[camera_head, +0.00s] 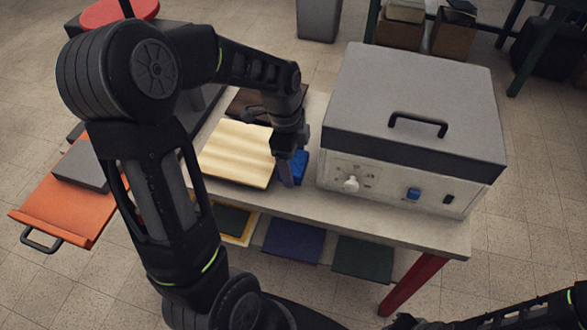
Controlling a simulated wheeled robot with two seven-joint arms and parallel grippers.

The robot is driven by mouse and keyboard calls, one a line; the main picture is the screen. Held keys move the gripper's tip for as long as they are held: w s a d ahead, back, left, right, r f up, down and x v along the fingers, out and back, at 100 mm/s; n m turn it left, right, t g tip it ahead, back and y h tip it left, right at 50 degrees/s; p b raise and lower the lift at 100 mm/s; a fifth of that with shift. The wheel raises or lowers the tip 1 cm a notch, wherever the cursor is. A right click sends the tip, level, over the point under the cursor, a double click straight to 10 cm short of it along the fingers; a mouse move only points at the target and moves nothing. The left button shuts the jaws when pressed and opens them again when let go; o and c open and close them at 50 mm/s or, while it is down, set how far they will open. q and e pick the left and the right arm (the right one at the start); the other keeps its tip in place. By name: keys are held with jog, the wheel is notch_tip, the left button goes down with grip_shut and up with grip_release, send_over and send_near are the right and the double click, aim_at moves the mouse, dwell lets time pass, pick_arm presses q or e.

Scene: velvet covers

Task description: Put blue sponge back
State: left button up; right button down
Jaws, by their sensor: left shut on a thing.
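The blue sponge (300,166) is on the right side of my left gripper (289,174), just above or at the table top. My left gripper points down and is shut on the sponge, and its fingers hide part of it. I cannot tell whether the sponge touches the table. My right arm shows only in part at the bottom right corner, and its gripper is not in view.
A yellowish board (236,153) lies left of the gripper on the table (350,216). A large box with a grey lid (415,100) stands close on the right. Below are dark blue (294,241) and green (362,259) pieces. An orange tray (50,205) is at left.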

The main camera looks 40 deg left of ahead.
aim_at(293, 171)
pick_arm(q)
jog(key=shift+f, duration=1.6)
jog(key=shift+f, duration=0.15)
jog(key=o, duration=1.1)
jog(key=r, duration=0.4)
jog(key=a+r, duration=0.1)
jog(key=r, duration=0.7)
jog(key=shift+s+a+r+p, duration=0.15)
jog(key=shift+s+p, duration=0.05)
jog(key=shift+p, duration=0.1)
